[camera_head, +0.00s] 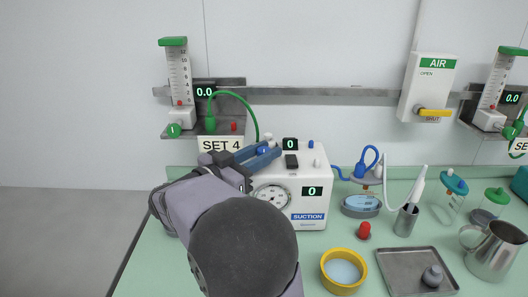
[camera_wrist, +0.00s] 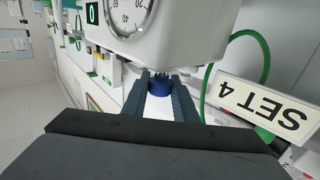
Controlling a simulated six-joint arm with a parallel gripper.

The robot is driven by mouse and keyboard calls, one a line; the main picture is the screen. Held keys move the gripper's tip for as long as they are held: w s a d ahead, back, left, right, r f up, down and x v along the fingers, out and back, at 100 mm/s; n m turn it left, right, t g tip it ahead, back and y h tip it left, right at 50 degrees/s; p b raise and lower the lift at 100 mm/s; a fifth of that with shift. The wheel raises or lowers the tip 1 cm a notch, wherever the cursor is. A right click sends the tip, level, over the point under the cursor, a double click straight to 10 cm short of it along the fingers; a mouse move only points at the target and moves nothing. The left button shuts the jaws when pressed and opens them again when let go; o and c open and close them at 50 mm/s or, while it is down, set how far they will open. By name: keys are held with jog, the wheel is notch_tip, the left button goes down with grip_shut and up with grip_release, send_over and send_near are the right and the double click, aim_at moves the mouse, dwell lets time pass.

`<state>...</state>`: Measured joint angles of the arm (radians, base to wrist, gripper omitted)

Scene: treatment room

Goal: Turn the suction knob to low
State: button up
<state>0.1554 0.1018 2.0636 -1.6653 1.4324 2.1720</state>
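The white suction unit (camera_head: 309,218) stands on the green counter against the wall, with a round gauge (camera_head: 271,197), a green 0 display (camera_head: 312,191) and a blue SUCTION label. My gripper (camera_head: 258,157) reaches up to this knob from the left. The knob's pointer is hidden.
A SET 4 flowmeter (camera_head: 180,85) with a green hose hangs on the wall rail above my gripper. A yellow bowl (camera_head: 343,271), a red-topped item (camera_head: 364,230), a metal tray (camera_head: 413,280) and a steel jug (camera_head: 494,250) stand to the right. A grey cup (camera_head: 406,220) holds a white handpiece.

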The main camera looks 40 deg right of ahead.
jog(key=c, duration=0.4)
jog(key=shift+f+m+g+b, duration=0.25)
jog(key=shift+g+b, duration=0.25)
jog(key=shift+b, duration=0.5)
jog(key=shift+m+g+b, duration=0.25)
jog(key=shift+g+b, duration=0.05)
jog(key=shift+b, duration=0.25)
jog(key=shift+m+g+b, duration=0.5)
jog(key=shift+g+b, duration=0.3)
jog(key=shift+b, duration=0.25)
jog(key=m+g+b, duration=0.1)
jog(key=g, duration=0.1)
jog(key=shift+r+m+g+y, duration=0.1)
jog(key=shift+m+g+y, duration=0.3)
jog(key=shift+r+m+g+y, duration=0.15)
jog(key=shift+m+g+y, duration=0.55)
jog(key=shift+m+g, duration=0.65)
jog(key=shift+g, duration=0.45)
